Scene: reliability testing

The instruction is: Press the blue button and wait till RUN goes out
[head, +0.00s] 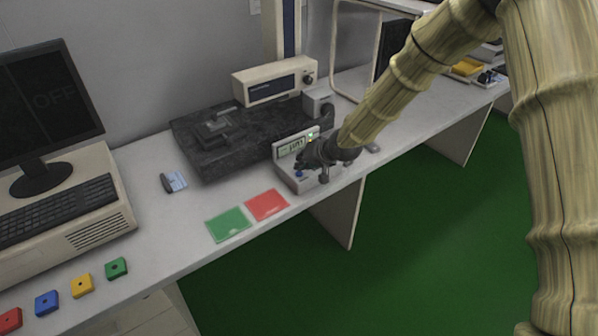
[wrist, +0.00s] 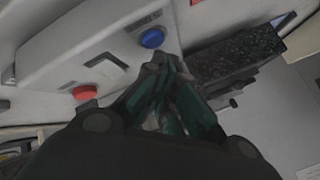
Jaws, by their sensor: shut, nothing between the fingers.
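A small light-coloured test box (head: 287,181) stands on the table with a raised display (head: 290,148). The display text is too small to read surely, and a green light (head: 311,136) is lit at its right. The blue button (head: 299,173) shows on the box's front left; it is also in the wrist view (wrist: 152,38), with a red button (wrist: 85,93) on the same face. My gripper (head: 305,158) is shut and empty over the box. In the wrist view its fingertips (wrist: 168,62) are close beside the blue button; I cannot tell whether they touch it.
A green card (head: 229,224) and a red card (head: 267,205) lie left of the box. A dark slab fixture (head: 235,140) is behind. A computer monitor (head: 45,105), keyboard (head: 55,208) and several coloured blocks (head: 82,286) are at left. The table's front edge is near.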

